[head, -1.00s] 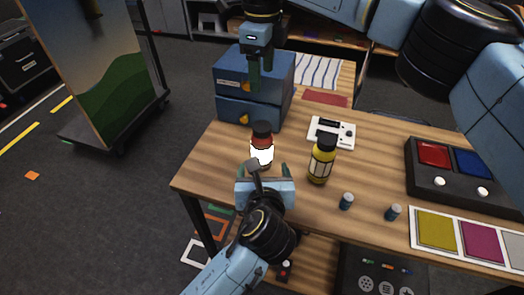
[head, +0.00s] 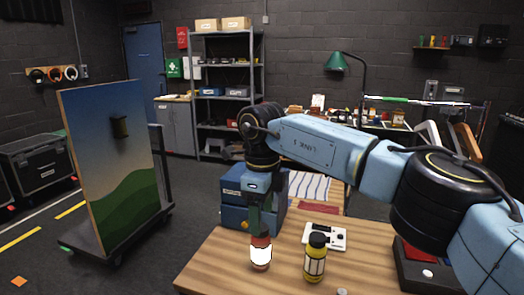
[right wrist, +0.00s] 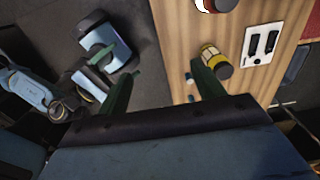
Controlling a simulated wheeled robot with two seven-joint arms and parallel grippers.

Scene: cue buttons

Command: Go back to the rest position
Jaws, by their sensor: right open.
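My right gripper (head: 262,222) hangs fingers down at the end of the right arm, which comes in from the right in the head view. In the right wrist view its two green fingers (right wrist: 165,70) stand wide apart with nothing between them. In the head view the fingers line up with the top of a red bottle with a white label (head: 260,254); I cannot tell the distance between them. A yellow bottle with a dark cap (head: 315,261) stands upright on the wooden table (head: 222,262) and also shows in the right wrist view (right wrist: 213,58). My left gripper is not in the head view.
A blue drawer box (head: 233,190) stands at the table's back left, partly behind the right arm. A white switch plate (head: 335,238) lies behind the yellow bottle. A painted board on a wheeled stand (head: 118,175) is left of the table, with open floor between.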

